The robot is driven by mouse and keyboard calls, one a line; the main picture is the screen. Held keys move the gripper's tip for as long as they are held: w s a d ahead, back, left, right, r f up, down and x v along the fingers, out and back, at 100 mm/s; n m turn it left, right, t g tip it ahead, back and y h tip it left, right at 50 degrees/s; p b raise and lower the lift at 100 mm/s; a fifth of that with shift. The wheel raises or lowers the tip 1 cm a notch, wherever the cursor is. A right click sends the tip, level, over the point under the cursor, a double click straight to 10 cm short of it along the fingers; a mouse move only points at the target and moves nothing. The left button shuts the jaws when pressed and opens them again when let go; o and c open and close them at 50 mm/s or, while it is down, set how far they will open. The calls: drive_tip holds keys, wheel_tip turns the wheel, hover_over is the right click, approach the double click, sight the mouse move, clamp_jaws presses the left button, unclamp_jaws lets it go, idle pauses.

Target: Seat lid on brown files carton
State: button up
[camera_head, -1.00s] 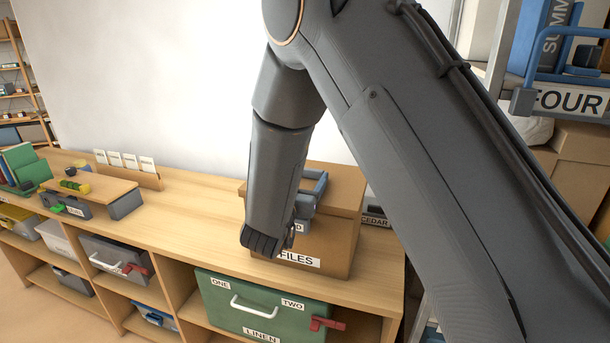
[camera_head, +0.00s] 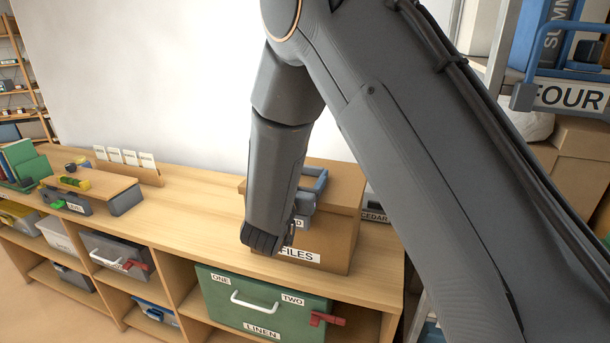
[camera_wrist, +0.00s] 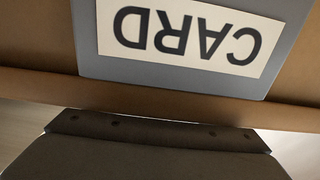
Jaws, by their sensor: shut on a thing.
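The brown carton (camera_head: 338,248) labelled FILES stands on the wooden bench top near its right end. Its brown lid (camera_head: 347,190) lies on top and looks roughly level. My arm hides its front left part, so I cannot tell whether it is fully down. A blue-grey piece with a handle (camera_head: 318,180) and a label ending in D sits at the lid. In the wrist view a grey plate (camera_wrist: 90,65) reads CARD upside down against brown board. My gripper (camera_wrist: 160,130) is close against the brown edge, shut, apparently on the lid; its fingertips are hidden.
A green LINEN box (camera_head: 222,312) sits in the shelf below. A grey box (camera_head: 125,203) under a wooden board stands left on the bench. A shelf rack with a FOUR sign (camera_head: 568,97) is at the right. The bench top (camera_head: 200,200) left of the carton is clear.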

drive_tip(key=shift+f+b, duration=0.35)
drive_tip(key=shift+f, duration=0.35)
idle(1.0)
drive_tip(key=o, duration=1.2)
drive_tip(key=shift+r, duration=0.1)
drive_tip(key=shift+r+p, duration=2.4)
drive_tip(key=shift+r, duration=1.05)
